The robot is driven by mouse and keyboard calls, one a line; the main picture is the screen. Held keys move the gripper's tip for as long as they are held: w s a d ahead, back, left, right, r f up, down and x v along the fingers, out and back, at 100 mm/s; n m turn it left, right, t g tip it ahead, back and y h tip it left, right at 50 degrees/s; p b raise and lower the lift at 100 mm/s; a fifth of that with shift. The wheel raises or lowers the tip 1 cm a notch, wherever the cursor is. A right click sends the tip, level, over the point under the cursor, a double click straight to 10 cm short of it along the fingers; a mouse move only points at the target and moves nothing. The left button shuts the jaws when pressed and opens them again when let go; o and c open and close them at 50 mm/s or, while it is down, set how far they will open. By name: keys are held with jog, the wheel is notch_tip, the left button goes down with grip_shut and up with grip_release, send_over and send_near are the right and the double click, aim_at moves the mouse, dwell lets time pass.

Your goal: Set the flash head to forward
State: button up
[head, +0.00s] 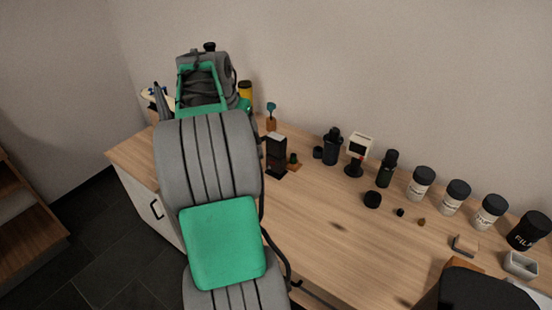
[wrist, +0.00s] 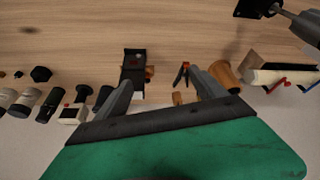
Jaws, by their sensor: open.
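I cannot tell for certain which item is the flash. A tall black box-shaped unit (head: 276,157) stands upright on the table, just right of my arm; in the wrist view the black unit (wrist: 133,70) lies close to the left finger's tip. Another candidate, a cream-headed device (head: 359,146) on a black stem and round foot, stands farther right; its cream head (wrist: 72,114) shows left of my gripper in the wrist view. My gripper (wrist: 162,78) is open, with no object held in its jaws. In the head view my arm hides it.
The wooden table (head: 335,225) is clear in its middle front. A black bottle (head: 332,147) and several labelled canisters (head: 421,183) line the wall side.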

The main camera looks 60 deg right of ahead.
aim_at(278, 144)
jog(key=s+d+f+m, duration=0.1)
jog(key=s+d, duration=0.1)
jog(key=d, duration=0.1)
jog(key=s+d+f+m, duration=0.1)
jog(key=s+d, duration=0.1)
jog(key=s, duration=0.1)
jog(key=s+d+f+m+g, duration=0.1)
jog(key=s+d+f, duration=0.1)
jog(key=d, duration=0.1)
jog(key=shift+s+d+f+b, duration=0.1)
jog(key=shift+s+d+b, duration=0.05)
jog(key=shift+d+b, duration=0.15)
jog(key=x, duration=0.7)
jog(key=shift+c, duration=0.2)
jog(key=c, duration=1.3)
